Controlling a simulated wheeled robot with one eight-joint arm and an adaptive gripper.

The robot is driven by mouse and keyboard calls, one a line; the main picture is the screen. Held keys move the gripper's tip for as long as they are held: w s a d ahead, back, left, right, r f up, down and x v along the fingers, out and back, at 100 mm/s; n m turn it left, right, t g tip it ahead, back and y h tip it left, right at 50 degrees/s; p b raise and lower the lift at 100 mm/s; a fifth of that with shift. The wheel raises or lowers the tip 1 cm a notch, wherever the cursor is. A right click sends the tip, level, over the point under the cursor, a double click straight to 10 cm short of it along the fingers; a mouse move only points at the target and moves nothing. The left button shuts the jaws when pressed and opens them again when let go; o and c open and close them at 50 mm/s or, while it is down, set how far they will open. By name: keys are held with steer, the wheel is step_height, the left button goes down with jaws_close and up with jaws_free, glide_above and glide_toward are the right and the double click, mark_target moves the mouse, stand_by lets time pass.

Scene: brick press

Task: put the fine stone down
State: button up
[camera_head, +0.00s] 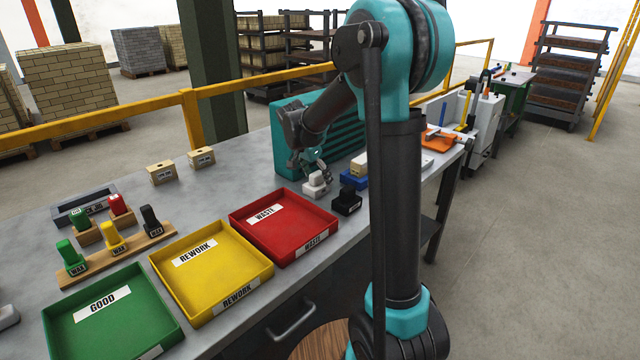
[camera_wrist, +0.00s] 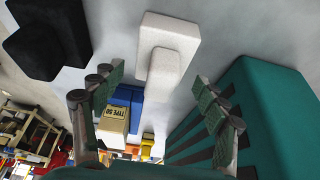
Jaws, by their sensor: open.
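The white stone (camera_head: 315,184), a block with a smaller knob on top, stands on the grey bench; I take it as the fine stone. It also shows in the wrist view (camera_wrist: 176,40), ahead of my fingers and apart from them. My gripper (camera_head: 314,162) is just above and behind it in the head view. A black stone (camera_head: 347,202) of similar shape stands close by, to the right and nearer the front edge.
A red waste tray (camera_head: 322,238) lies in front, with yellow (camera_head: 187,306) and green (camera_head: 66,335) trays to the left. A teal ribbed box (camera_head: 283,139) stands close behind my gripper. A blue block with a tan brick (camera_head: 358,163) is to the right. Bare bench (camera_head: 225,185) lies left.

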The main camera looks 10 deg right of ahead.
mark_target(311, 187)
steer(key=v, duration=0.8)
steer(key=shift+r, duration=0.35)
